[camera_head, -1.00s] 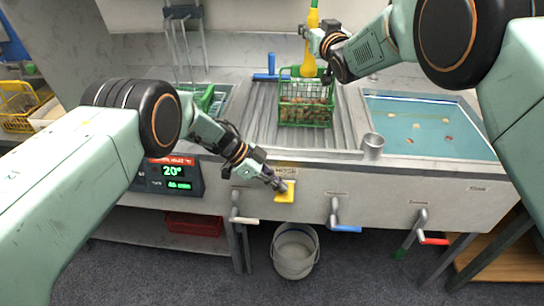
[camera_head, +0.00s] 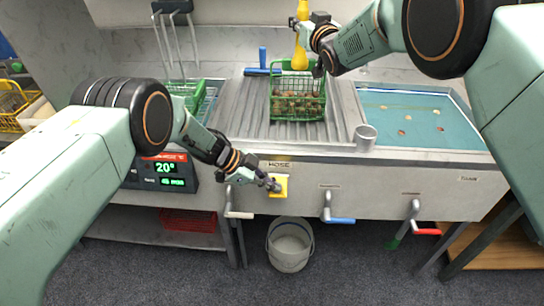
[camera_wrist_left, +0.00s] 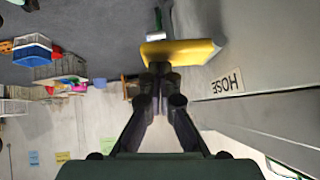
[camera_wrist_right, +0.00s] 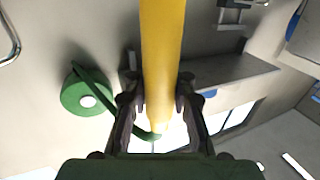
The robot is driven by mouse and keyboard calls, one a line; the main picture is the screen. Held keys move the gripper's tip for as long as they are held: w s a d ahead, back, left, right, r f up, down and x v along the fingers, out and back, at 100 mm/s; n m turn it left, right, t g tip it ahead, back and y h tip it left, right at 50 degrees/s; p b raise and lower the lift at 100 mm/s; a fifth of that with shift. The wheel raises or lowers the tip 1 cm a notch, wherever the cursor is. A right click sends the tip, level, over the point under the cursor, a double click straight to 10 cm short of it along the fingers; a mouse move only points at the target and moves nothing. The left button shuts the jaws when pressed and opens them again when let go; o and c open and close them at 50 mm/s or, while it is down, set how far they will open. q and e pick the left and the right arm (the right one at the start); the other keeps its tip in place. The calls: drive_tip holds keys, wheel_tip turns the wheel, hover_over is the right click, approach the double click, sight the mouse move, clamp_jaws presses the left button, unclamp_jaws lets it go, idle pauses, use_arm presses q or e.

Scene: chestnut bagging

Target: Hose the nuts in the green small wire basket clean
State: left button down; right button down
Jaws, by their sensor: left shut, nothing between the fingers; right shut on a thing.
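The green small wire basket (camera_head: 297,112) with brown nuts (camera_head: 297,103) stands on the ribbed drainboard. My right gripper (camera_head: 318,68) is shut on the yellow hose nozzle (camera_head: 301,47), above and behind the basket; the nozzle also fills the middle of the right wrist view (camera_wrist_right: 162,60). My left gripper (camera_head: 270,185) is shut and empty, its tips at the yellow hose button (camera_head: 280,184) on the counter front under the HOSE label. In the left wrist view the fingertips meet the yellow button plate (camera_wrist_left: 180,52). No water stream is clearly visible.
A blue-water basin (camera_head: 425,118) with several floating pieces is at the right. Levers hang along the counter front; a bucket (camera_head: 290,245) stands on the floor below.

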use_arm(q)
drive_tip(key=shift+s+f+m+t, duration=0.3)
drive_tip(key=shift+f+t, duration=0.1)
drive_tip(key=shift+f, duration=0.25)
drive_tip(key=shift+s+f, duration=0.1)
drive_tip(key=shift+f, duration=0.5)
drive_tip(key=shift+r, duration=0.1)
idle(3.0)
drive_tip(key=shift+s+r, duration=0.2)
drive_tip(key=shift+r, duration=0.4)
drive_tip(key=s+d+r+v, duration=0.1)
drive_tip(key=s+v, duration=0.1)
drive_tip(key=v, duration=0.9)
drive_tip(key=shift+s+r, duration=0.2)
drive_tip(key=shift+r, duration=0.05)
drive_tip(key=shift+a+f, duration=0.15)
